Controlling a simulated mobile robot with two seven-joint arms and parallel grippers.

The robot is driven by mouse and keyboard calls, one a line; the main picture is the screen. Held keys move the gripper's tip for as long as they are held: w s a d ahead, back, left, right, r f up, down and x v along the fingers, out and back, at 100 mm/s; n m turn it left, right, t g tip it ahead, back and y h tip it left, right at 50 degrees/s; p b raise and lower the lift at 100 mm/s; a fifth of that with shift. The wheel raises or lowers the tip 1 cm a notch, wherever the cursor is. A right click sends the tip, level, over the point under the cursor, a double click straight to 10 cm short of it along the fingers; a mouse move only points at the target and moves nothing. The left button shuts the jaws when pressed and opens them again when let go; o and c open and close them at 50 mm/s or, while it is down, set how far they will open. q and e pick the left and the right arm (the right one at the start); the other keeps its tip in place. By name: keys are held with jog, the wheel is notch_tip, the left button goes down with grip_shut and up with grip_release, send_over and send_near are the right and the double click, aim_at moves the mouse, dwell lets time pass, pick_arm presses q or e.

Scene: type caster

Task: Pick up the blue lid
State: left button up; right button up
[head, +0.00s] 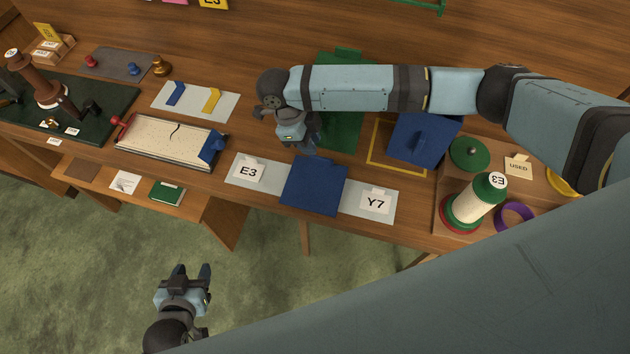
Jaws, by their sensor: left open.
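A square blue lid (430,148) with a small upright handle lies on the table at the right, partly over a yellow outlined square. A second flat blue square (314,186) lies at the table's front edge, between the E3 and Y7 cards. My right gripper (311,150) is over the far edge of this second square, pointing down; its fingertips are small and partly hidden, so I cannot tell whether it touches or grips. My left gripper (191,270) is open and empty, low in front of the table over the green carpet.
The E3 card (248,171) and Y7 card (375,201) flank the front blue square. A thread spool (475,203), green knob piece (469,153) and purple ring (514,216) stand at the right. A sand tray (165,140) is at the left. My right arm crosses above the table.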

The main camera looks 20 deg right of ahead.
aim_at(318, 157)
jog(key=p+x, duration=0.1)
jog(key=x, duration=0.4)
jog(key=shift+s, duration=0.1)
grip_shut()
